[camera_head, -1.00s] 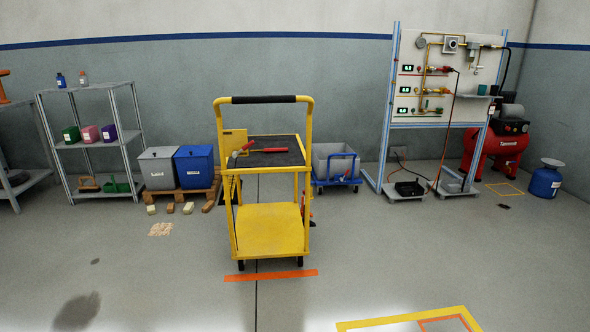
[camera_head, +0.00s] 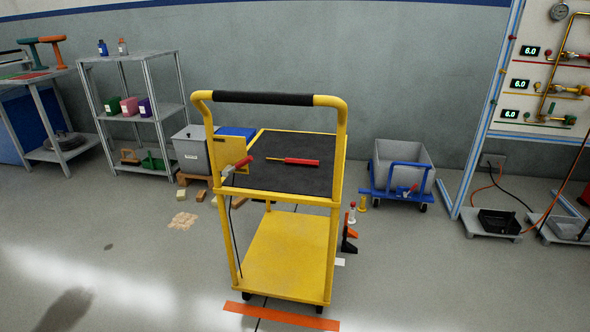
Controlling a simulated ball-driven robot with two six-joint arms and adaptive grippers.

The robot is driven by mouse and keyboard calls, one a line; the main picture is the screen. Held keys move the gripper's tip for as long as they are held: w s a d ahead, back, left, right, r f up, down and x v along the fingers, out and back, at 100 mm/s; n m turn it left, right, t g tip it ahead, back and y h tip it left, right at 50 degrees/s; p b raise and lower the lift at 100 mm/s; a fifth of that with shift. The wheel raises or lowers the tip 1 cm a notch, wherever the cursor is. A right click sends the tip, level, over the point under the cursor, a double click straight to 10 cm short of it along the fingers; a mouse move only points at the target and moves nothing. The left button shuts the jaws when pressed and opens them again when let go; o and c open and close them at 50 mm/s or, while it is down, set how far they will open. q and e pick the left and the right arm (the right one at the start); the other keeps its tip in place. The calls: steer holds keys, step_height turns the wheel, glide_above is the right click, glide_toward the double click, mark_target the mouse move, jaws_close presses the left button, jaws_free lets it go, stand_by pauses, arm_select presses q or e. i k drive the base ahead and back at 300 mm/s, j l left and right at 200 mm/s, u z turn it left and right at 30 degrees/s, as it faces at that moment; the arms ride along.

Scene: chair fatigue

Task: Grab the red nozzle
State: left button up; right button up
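A yellow cart (camera_head: 285,250) with a dark top stands in the middle. On its top (camera_head: 290,180) lies a red tool (camera_head: 302,162) with a thin yellowish tip pointing left. A second red-handled piece (camera_head: 238,167) with a grey end sits at the cart's left top edge, and a dark hose or cable hangs below it. I cannot tell for sure which of these two is the red nozzle. Neither of my grippers is in view.
An orange floor strip (camera_head: 281,316) lies before the cart. Grey shelves (camera_head: 130,110) stand left, and a blue trolley with a grey bin (camera_head: 402,165) stands behind right. A gauge panel (camera_head: 550,80) is at far right. The floor in front is mostly clear.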

mark_target(293, 161)
steer(key=i+l+u, duration=0.1)
steer(key=u, duration=0.15)
steer(key=l+u, duration=0.25)
steer(key=i+l+u, duration=0.15)
steer(key=u, duration=0.2)
steer(key=i+l+u, duration=0.15)
steer(key=l+u, duration=0.25)
steer(key=i+l+u, duration=0.1)
steer(key=u, duration=0.25)
